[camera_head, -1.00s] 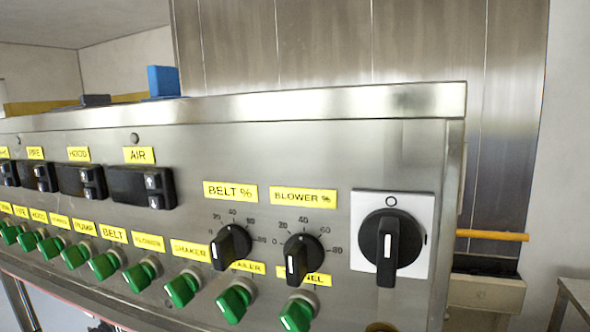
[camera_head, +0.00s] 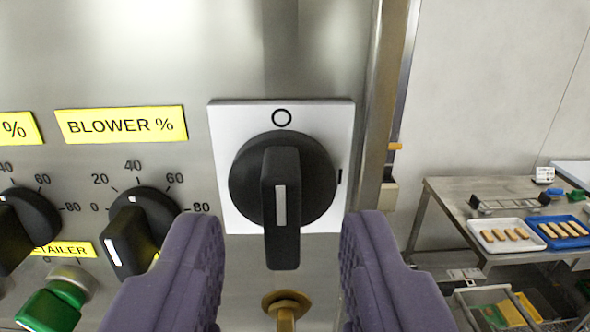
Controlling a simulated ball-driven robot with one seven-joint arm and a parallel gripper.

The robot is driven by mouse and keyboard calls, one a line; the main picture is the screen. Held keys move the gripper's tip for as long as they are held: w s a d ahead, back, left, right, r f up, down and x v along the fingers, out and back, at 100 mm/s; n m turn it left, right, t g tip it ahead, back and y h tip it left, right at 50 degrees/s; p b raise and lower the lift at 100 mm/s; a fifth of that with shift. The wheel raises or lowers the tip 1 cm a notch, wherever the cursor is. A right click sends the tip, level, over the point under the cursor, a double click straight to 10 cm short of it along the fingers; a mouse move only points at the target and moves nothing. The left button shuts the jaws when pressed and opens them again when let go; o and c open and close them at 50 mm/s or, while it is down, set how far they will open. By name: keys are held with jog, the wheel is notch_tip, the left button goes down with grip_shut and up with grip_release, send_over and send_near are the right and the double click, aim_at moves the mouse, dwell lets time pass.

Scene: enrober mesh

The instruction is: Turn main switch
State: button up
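The main switch (camera_head: 318,190) is a large round black rotary knob on a white square plate (camera_head: 225,118) on the steel panel. Its raised black handle (camera_head: 281,245) stands vertical, with a white line on its front, and a circle mark shows above it on the plate. A short black mark is at the plate's right edge. My gripper (camera_head: 282,240) has two purple ridged fingers, spread apart and empty. They flank the lower part of the handle in the picture, left and right of it, with gaps on both sides. No contact shows.
The blower knob (camera_head: 145,225) is close to the left finger, under its yellow label (camera_head: 122,124). A green switch (camera_head: 50,308) is lower left. A brass-coloured fitting (camera_head: 286,303) is below the switch. At right, a steel table (camera_head: 450,205) holds a white tray (camera_head: 482,240) and a blue tray (camera_head: 545,240).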

jog(key=shift+w, duration=0.95)
jog(key=shift+r, duration=0.1)
grip_shut()
